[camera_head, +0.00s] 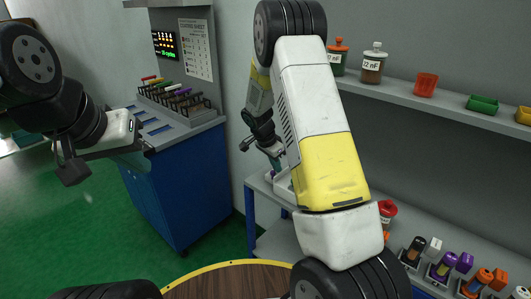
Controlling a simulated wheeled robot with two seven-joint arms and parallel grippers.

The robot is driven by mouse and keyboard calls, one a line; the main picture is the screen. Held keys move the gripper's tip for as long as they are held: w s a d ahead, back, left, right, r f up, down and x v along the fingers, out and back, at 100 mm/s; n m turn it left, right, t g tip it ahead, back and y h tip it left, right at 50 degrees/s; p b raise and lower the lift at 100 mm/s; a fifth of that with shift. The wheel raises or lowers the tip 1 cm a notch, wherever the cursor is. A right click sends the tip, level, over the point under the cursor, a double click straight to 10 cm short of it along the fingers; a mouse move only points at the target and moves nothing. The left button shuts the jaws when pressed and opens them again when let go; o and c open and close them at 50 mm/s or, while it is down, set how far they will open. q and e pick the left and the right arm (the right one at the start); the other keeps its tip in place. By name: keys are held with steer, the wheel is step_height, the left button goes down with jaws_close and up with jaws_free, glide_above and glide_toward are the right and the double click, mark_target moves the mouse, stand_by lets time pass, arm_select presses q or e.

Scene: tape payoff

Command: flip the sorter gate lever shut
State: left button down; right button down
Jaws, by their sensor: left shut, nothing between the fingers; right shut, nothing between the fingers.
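I cannot make out the sorter gate lever in this view. A white fixture (283,184) with a small purple part stands at the left end of the grey bench, partly hidden by my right arm. My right gripper (275,158) is shut and empty just above this fixture; whether it touches it I cannot tell. My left gripper (136,150) is shut and empty at the left, in front of the blue cabinet and apart from the bench.
The blue cabinet (184,190) carries a rack (176,101) of coloured items. A wall shelf (440,107) holds jars and bins. Several coloured parts in holders stand on the bench (275,239) at right. A round wooden table (225,281) is at the bottom. Green floor lies open at left.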

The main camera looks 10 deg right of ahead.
steer(key=shift+a+m, duration=0.25)
steer(key=shift+m, duration=0.65)
steer(key=shift+a+m+g, duration=0.25)
steer(key=shift+m+g, duration=0.35)
steer(key=shift+m, duration=0.2)
steer(key=m, duration=0.2)
steer(key=shift+w+a+m+g, duration=0.15)
steer(key=shift+a+m+g, duration=0.15)
steer(key=shift+m+g, duration=0.1)
steer(key=m, duration=0.2)
steer(key=m+g, duration=0.1)
steer(key=shift+w+a+m, duration=0.25)
steer(key=shift+a+m, duration=0.05)
steer(key=shift+a, duration=0.05)
steer(key=m, duration=0.1)
steer(key=m+g, duration=0.1)
steer(key=m, duration=0.1)
steer(key=shift+w+a, duration=0.25)
steer(key=shift+w, duration=0.05)
steer(key=shift+a, duration=0.1)
steer(key=shift+w, duration=0.15)
steer(key=shift+r, duration=0.1)
